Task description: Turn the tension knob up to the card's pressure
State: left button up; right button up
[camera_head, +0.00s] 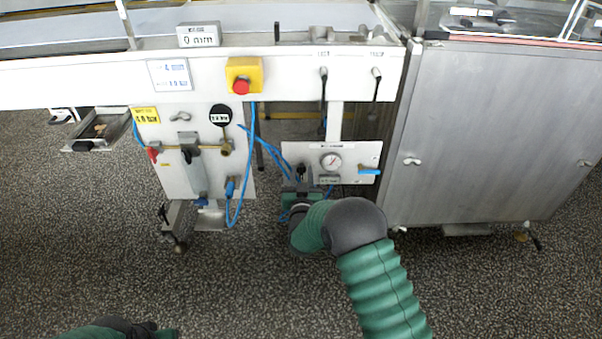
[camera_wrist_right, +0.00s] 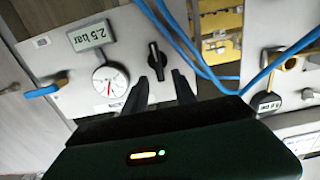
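The tension knob (camera_wrist_right: 157,60), a black bar knob, sits on a pale panel beside a round dial gauge (camera_wrist_right: 110,80) and a display (camera_wrist_right: 92,35) reading 2.5 bar. In the head view the gauge (camera_head: 331,160) shows, with the knob (camera_head: 300,172) partly hidden. My right gripper (camera_wrist_right: 160,75) is open, its two dark fingers flanking the knob's lower end. I cannot tell whether they touch it. In the head view, my right gripper (camera_head: 301,188) is at the panel's lower left. A white card (camera_head: 169,75) has small blue print, unclear. My left gripper (camera_head: 165,333) barely shows at the bottom left.
A blue lever (camera_head: 369,172) is right of the gauge. Blue hoses (camera_head: 270,150) hang left of the panel. A second panel (camera_head: 170,165) has valves. A red emergency button (camera_head: 241,86) sits above. A steel cabinet (camera_head: 490,130) stands right. The front floor is clear.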

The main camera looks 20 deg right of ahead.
aim_at(301, 168)
jog(key=x, duration=0.3)
jog(key=shift+w+b, duration=0.15)
jog(key=shift+b, duration=0.25)
jog(key=shift+c, duration=0.2)
grip_shut()
